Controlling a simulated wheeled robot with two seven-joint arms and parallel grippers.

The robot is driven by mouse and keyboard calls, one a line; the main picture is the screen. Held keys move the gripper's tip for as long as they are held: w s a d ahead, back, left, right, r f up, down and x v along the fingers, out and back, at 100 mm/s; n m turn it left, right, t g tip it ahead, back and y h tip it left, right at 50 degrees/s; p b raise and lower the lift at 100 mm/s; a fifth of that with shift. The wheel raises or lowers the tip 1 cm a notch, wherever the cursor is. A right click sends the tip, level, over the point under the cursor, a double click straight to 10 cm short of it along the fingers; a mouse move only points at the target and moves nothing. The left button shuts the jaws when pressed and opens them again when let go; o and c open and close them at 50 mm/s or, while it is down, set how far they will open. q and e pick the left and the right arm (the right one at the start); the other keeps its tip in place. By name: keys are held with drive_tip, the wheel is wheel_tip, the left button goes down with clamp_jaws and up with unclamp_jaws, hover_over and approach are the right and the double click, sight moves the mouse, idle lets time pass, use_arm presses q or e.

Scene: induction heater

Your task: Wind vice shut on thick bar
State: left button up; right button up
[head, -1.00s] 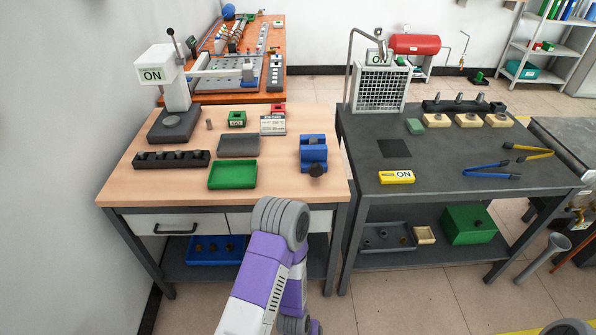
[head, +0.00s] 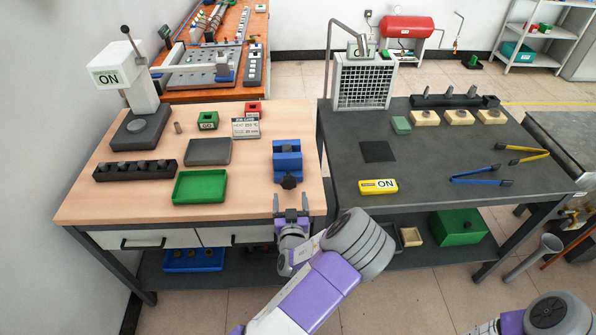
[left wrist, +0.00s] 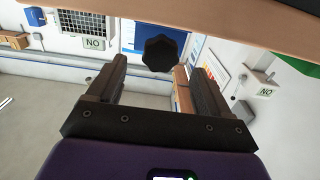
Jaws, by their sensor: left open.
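The blue vice (head: 287,160) stands near the front right of the wooden bench, with its dark knob (head: 290,182) facing the front edge. My left gripper (head: 291,203) is open and empty, just in front of and below the knob. In the left wrist view the black lobed knob (left wrist: 160,53) shows between and beyond the fingertips, apart from them. I cannot tell whether a bar sits between the vice jaws. My right arm shows at the bottom right; its gripper is out of view.
A green tray (head: 201,187), a grey tray (head: 208,151) and a black rack (head: 134,169) stand left of the vice. The bench front edge lies close to my left gripper.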

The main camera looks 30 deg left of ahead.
sight(289, 186)
use_arm(q)
drive_tip(key=shift+x, duration=3.55)
drive_tip(key=shift+a, duration=0.2)
drive_tip(key=shift+c, duration=0.5)
drive_tip(key=c, duration=0.9)
drive_tip(key=shift+m+b, duration=0.65)
drive_tip(key=shift+m, duration=0.35)
drive_tip(key=shift+c, duration=0.2)
drive_tip(key=o, duration=1)
drive_tip(key=shift+o, duration=0.2)
drive_tip(key=shift+s, duration=0.1)
